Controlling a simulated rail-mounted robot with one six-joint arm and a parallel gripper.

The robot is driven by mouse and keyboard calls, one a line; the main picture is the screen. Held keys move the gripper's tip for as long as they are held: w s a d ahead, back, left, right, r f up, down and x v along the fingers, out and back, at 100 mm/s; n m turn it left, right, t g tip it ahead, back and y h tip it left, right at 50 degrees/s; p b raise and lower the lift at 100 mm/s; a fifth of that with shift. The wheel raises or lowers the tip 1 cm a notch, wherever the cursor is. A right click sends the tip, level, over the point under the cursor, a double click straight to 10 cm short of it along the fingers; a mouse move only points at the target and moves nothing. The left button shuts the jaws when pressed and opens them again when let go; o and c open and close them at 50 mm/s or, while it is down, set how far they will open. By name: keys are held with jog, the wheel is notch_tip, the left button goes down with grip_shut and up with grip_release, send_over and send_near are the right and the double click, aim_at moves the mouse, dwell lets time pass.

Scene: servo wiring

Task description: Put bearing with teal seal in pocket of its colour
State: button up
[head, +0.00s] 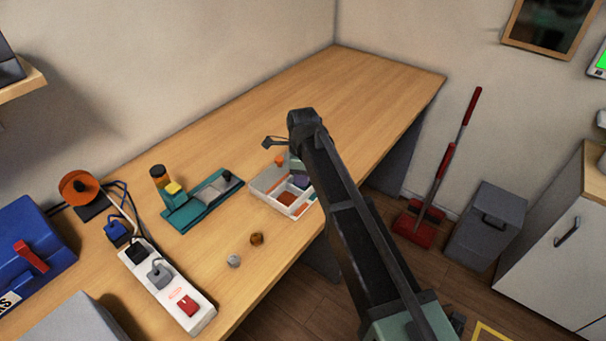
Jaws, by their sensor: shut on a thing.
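A white tray (262,186) with coloured pockets sits on the table near its front edge. My gripper (296,168) is over the tray's back part, mostly hidden by my arm. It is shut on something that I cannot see. I see no teal seal clearly.
A teal fixture (190,213) with a yellow block stands left of the tray. A white power strip (168,289) with plugs, an orange spool (79,187) and a blue toolbox (30,240) are further left. The far table top (345,80) is clear.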

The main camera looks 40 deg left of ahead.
jog(key=shift+s+d+f, duration=0.2)
jog(key=shift+d+f, duration=0.05)
jog(key=shift+d, duration=0.05)
jog(key=o, duration=0.9)
jog(key=shift+d+f, duration=0.1)
jog(key=shift+o, duration=0.8)
notch_tip(320, 180, up, 13)
jog(key=p, duration=1.3)
jog(key=shift+w+a+p, duration=0.2)
jog(key=shift+a+p, duration=0.15)
jog(key=w+d+n, duration=0.3)
jog(key=d, duration=1.3)
jog(key=w+d+n, duration=0.2)
jog(key=d+n, duration=0.1)
jog(key=d, duration=1.3)
jog(key=s+d+n, duration=0.3)
jog(key=s+d, duration=0.1)
jog(key=d, duration=0.8)
jog(key=s+d+n, duration=0.3)
jog(key=s+d, duration=0.1)
jog(key=d, duration=0.7)
jog(key=shift+s+d, duration=0.15)
jog(key=shift+d, duration=0.25)
